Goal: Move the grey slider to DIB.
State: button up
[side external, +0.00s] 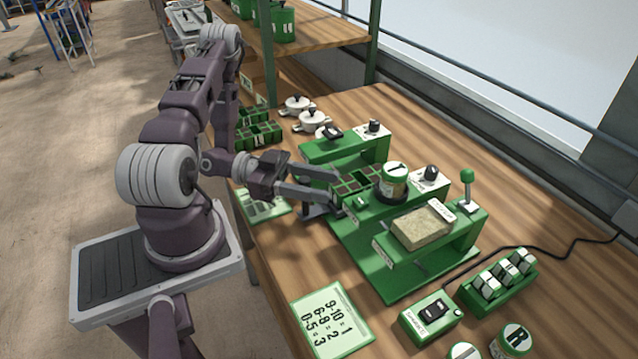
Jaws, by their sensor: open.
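My gripper (335,185) is open and reaches in from the left over the near edge of the green seeder machine (385,272). Its two grey fingers point right, with nothing seen between them. A dark grey piece (318,210) sticks out of the machine's left side just below the fingers; it may be the slider, partly hidden by them. I cannot tell if the fingers touch it. A dark green seed tray (347,186) with square cells sits in the machine behind the fingers. I cannot read a DIB mark.
A jar (394,181), a tan block (422,226) and a green-knobbed lever (467,188) stand on the machine. In front are a number card (332,320), a switch box (430,315) and a rack (500,279). Lidded pots (312,121) stand behind.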

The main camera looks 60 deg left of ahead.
grip_shut()
dwell(1.4)
